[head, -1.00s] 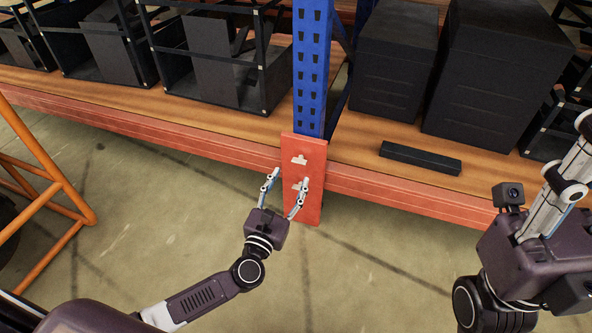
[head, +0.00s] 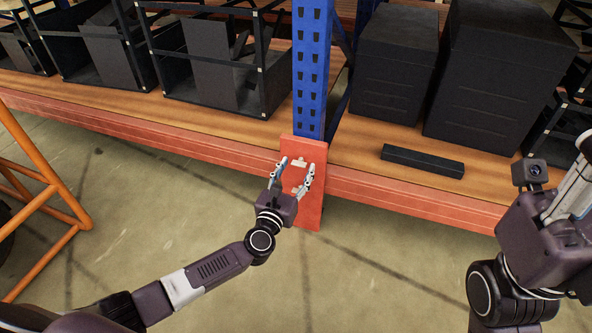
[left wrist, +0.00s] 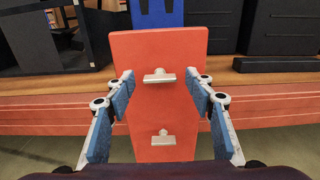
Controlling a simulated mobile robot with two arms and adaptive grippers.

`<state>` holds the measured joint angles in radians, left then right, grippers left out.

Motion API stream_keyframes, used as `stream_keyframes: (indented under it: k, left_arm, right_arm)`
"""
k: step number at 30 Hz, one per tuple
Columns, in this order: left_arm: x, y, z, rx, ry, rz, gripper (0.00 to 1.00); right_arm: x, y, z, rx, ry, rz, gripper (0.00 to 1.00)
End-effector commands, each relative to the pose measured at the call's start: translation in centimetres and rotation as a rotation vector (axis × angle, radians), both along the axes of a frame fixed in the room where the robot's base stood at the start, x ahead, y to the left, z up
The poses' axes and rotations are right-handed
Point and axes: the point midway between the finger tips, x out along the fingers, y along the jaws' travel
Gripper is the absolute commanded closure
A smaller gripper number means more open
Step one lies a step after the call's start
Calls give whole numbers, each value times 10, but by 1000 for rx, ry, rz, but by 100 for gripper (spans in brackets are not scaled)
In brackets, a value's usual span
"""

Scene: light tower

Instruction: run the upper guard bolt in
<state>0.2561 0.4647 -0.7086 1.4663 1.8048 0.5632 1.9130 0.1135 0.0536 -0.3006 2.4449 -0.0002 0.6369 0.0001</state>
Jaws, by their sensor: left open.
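The red guard plate (head: 310,212) stands upright at the foot of the blue rack post. It also shows in the left wrist view (left wrist: 186,50). The upper guard bolt (left wrist: 160,76), a pale T-shaped handle, sticks out of the plate with its bar level; it also shows in the head view (head: 299,163). The lower bolt (left wrist: 163,138) is below it, largely hidden by my gripper in the head view. My left gripper (head: 294,167) is open and empty, its fingertips left and right of the upper bolt in the picture, not touching it. My right gripper (head: 572,185) is at the right edge, its opening unclear.
The blue post (head: 311,75) rises above the plate. An orange beam (head: 400,195) runs along the shelf front. A black bar (head: 422,160) and black cases (head: 485,75) are on the shelf. An orange frame (head: 40,200) stands left. The floor before the plate is clear.

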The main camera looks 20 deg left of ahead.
Motion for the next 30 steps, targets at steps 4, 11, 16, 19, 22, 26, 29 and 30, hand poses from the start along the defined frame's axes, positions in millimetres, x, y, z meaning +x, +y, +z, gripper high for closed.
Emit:
stream_keyframes:
  k: [4,11,16,19,22,26,29,30]
  left_arm:
    - [0,0,0,0,0,0,58]
    - [0,0,0,0,0,0,84]
    - [0,0,0,1,0,1,93]
    - [-1,0,0,10,0,1,93]
    - [-1,1,0,31,0,2,93]
    - [-1,1,1,88,-1,2,93]
    - [-1,1,1,151,-3,3,93]
    - [-1,0,1,183,-3,3,93]
  right_arm:
    - [0,0,0,3,1,0,60]
    - [1,0,-1,3,4,0,60]
    - [1,0,-1,3,5,0,60]
    - [1,0,0,1,3,0,60]
    - [0,0,1,-2,3,0,60]
    - [1,0,2,-6,10,-1,60]
    - [3,0,0,-6,24,0,60]
    - [4,0,-1,-5,28,1,60]
